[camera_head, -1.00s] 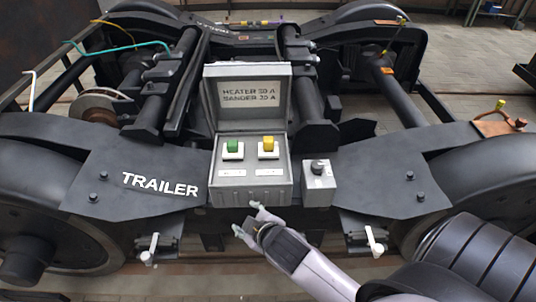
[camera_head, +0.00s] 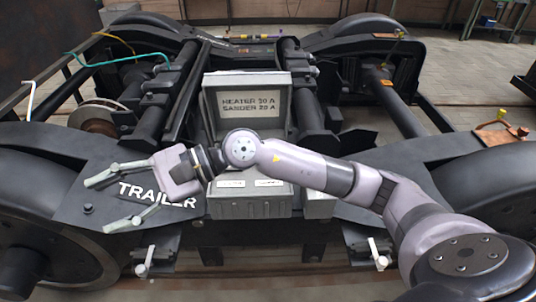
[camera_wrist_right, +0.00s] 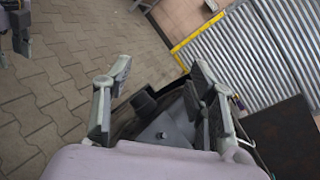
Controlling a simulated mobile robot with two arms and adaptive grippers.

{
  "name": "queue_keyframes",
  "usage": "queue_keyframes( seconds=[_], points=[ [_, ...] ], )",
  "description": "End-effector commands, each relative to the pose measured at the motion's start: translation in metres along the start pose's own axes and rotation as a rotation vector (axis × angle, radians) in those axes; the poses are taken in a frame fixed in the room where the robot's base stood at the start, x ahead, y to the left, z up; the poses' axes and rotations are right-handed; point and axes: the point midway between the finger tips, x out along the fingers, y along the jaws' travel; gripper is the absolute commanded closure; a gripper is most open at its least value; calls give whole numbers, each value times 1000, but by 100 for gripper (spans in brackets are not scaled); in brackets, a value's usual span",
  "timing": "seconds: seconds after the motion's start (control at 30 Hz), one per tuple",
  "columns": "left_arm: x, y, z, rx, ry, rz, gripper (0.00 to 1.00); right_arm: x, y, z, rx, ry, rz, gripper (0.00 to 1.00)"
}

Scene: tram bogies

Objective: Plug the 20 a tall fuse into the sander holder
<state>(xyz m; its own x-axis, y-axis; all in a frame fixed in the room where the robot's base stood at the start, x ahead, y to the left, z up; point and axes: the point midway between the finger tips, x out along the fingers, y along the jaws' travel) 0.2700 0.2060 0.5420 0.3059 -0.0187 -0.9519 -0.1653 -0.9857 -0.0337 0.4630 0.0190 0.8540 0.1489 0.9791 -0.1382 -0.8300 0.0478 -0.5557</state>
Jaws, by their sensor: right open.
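The open grey fuse box (camera_head: 248,208) stands on the bogie in the head view. Its raised lid (camera_head: 246,97) reads "HEATER 20 A" and "SANDER 20 A". My right arm crosses in front of the box and hides the holders and any fuses in them. My right gripper (camera_head: 108,204) is open and empty, left of the box over the TRAILER lettering, fingers pointing left. The wrist view also shows it (camera_wrist_right: 162,76) open, with nothing between the fingers. Part of what looks like my left gripper (camera_wrist_right: 18,28) shows at the wrist view's top left corner. No loose fuse is discernible.
A small grey box (camera_head: 319,207) sits right of the fuse box, partly covered by my arm. Dark wheels and beams surround them. A teal cable (camera_head: 120,58) runs at the back left. The wrist view shows paved floor (camera_wrist_right: 75,70) and a roller rack (camera_wrist_right: 255,50).

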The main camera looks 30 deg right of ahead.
Motion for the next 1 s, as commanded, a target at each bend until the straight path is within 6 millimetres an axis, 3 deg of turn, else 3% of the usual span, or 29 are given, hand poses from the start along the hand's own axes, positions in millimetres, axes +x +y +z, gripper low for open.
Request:
queue_keyframes(
  seconds=[0.17,0.27,0.4,0.6,0.7,0.83,1.0],
  points=[
    [0,0,0,0,0,0,60,-44,0,-69,-378,350,270,48],
    [0,0,0,0,0,0,60,-88,-10,-106,-538,552,431,48],
    [0,0,0,0,0,0,60,-170,-35,-141,-684,831,657,48],
    [0,0,0,0,0,0,60,-278,-65,-150,-730,1129,914,48],
    [0,0,0,0,0,0,60,-311,-72,-146,-718,1211,989,48],
    [0,0,0,0,0,0,60,-331,-75,-143,-704,1259,1037,48],
    [0,0,0,0,0,0,60,-334,-76,-142,-701,1266,1046,48]
  ],
)
